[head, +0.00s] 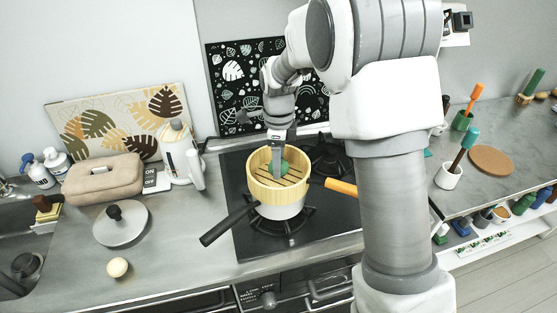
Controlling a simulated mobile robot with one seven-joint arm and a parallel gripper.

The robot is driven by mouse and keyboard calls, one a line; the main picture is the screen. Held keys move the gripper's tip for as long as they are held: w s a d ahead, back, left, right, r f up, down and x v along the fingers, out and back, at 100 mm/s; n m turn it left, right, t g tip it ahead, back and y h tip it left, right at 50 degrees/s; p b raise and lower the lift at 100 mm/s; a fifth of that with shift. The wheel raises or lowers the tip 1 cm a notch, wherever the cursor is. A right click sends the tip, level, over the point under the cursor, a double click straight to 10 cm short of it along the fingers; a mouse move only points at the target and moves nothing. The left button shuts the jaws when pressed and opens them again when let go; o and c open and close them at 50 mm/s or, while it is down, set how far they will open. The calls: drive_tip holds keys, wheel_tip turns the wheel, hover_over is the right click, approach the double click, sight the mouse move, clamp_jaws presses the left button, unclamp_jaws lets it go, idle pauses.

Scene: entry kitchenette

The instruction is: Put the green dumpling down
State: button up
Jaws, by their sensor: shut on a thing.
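The green dumpling (288,167) is in the round wooden steamer basket (257,194), low between my gripper's fingers. My gripper (279,168) points down into the basket and is shut on the dumpling. The fingers hide part of it, and I cannot tell whether it touches the slatted floor. The basket sits on a white pot (279,211) on the black stove.
A pale round dumpling or ball (118,267) and a grey lid (121,228) lie on the left counter. A white kettle (179,150) stands behind.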

drive_tip(key=shift+f, duration=0.1)
drive_tip(key=shift+f+b, duration=0.4)
drive_tip(key=shift+f, duration=0.1)
drive_tip(key=o, duration=1.4)
drive_tip(key=shift+c, duration=0.2)
drive_tip(key=shift+r, duration=0.1)
